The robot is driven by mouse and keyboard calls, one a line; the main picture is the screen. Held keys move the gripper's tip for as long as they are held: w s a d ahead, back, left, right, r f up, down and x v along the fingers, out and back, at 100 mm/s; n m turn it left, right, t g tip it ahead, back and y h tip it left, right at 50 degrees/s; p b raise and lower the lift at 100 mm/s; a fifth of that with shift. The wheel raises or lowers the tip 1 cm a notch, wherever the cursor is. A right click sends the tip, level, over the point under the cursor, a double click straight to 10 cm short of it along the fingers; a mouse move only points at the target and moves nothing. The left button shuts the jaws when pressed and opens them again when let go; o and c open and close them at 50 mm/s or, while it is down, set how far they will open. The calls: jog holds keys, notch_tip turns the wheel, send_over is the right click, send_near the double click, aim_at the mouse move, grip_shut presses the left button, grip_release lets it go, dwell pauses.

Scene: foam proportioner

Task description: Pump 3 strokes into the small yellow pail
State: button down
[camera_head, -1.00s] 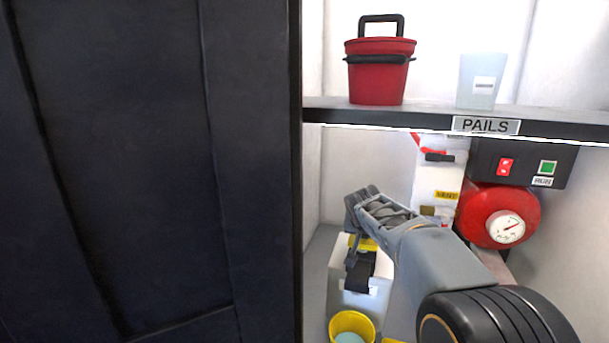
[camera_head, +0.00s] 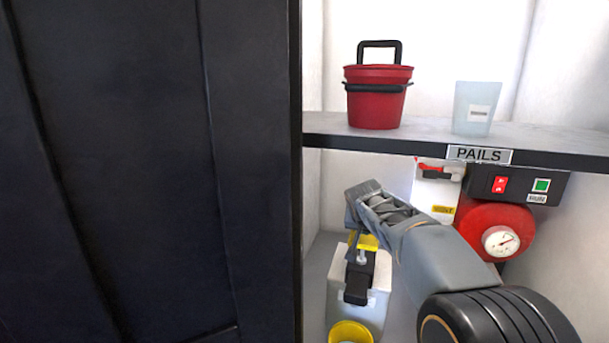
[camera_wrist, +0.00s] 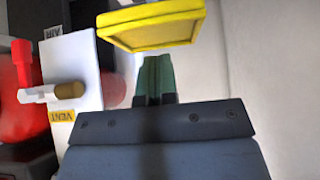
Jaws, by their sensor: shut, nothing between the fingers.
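The white jug (camera_head: 342,296) stands under the shelf and carries a pump with a yellow head (camera_head: 368,242), a bare silver stem (camera_head: 362,257) and a black spout part (camera_head: 357,284). The small yellow pail (camera_head: 351,330) stands in front of the jug, cut off by the bottom edge. My gripper (camera_head: 353,238) is shut and empty, pointing down at the pump head. In the wrist view, the yellow head (camera_wrist: 150,27) lies just beyond my closed fingertips (camera_wrist: 154,68). I cannot tell whether they touch it.
A shelf marked PAILS (camera_head: 480,154) runs above my arm, with a red lidded pail (camera_head: 377,103) and a pale cup (camera_head: 474,108) on it. A red tank with a gauge (camera_head: 502,241) and a black switch box (camera_head: 515,184) are at right. A dark door (camera_head: 150,170) fills the left.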

aim_at(363, 242)
jog(key=shift+f, duration=0.1)
dwell(0.6)
jog(key=shift+f+b, duration=2.6)
jog(key=shift+f, duration=0.3)
jog(key=shift+r, duration=0.2)
jog(key=shift+r+p, duration=2.3)
jog(key=shift+r, duration=0.5)
jog(key=shift+r, duration=0.15)
notch_tip(363, 242, up, 4)
jog(key=p, duration=0.3)
